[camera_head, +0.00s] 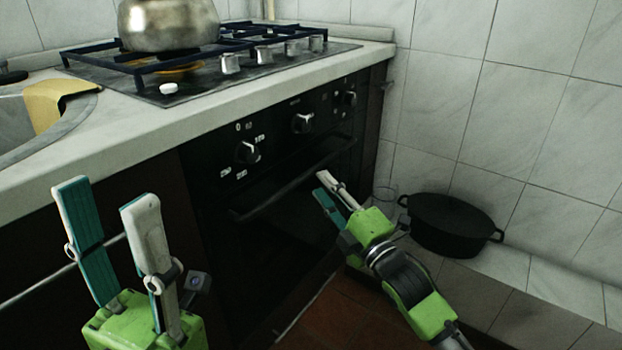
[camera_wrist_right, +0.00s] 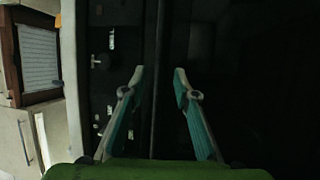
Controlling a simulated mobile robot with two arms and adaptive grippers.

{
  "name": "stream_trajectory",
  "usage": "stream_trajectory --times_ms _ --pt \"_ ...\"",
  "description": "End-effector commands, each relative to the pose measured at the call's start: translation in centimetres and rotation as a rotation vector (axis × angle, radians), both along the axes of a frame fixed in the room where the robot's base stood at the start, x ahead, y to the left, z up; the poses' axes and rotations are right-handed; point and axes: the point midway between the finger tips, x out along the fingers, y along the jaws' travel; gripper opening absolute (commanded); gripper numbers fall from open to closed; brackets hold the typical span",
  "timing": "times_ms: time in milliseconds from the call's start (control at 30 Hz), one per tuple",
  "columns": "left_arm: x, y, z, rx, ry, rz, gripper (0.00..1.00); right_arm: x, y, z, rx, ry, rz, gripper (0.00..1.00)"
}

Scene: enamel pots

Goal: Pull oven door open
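The black oven door (camera_head: 265,255) is shut below the knob panel, under the counter. Its long dark handle (camera_head: 285,187) runs along the top of the door. In the right wrist view the handle (camera_wrist_right: 157,70) shows as a thin upright bar. My right gripper (camera_head: 323,182) is open at the right part of the handle. In the wrist view its fingertips (camera_wrist_right: 158,70) lie on either side of the bar, apart from it. I cannot tell whether they reach past it. My left gripper (camera_head: 105,192) is open, empty and raised in front of the cabinet at left.
A metal pot (camera_head: 168,24) stands on the gas hob above. The brown floor (camera_head: 335,318) in front of the oven looks clear.

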Motion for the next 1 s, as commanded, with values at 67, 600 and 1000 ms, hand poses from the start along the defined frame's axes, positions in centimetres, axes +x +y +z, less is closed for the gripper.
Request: stream_trajectory --times_ms 67,600,1000 --pt "0.0 -0.1 -0.1 0.001 -0.02 0.002 0.4 1.4 0.9 0.1 0.001 -0.004 0.001 0.28" --pt "0.0 -0.3 1.1 0.008 -0.074 0.005 0.4 5.3 3.3 1.1 0.0 0.0 0.0 0.28" --pt "0.0 -0.3 1.1 0.008 -0.074 0.004 0.4 5.3 3.2 1.1 0.0 0.0 0.0 0.0"
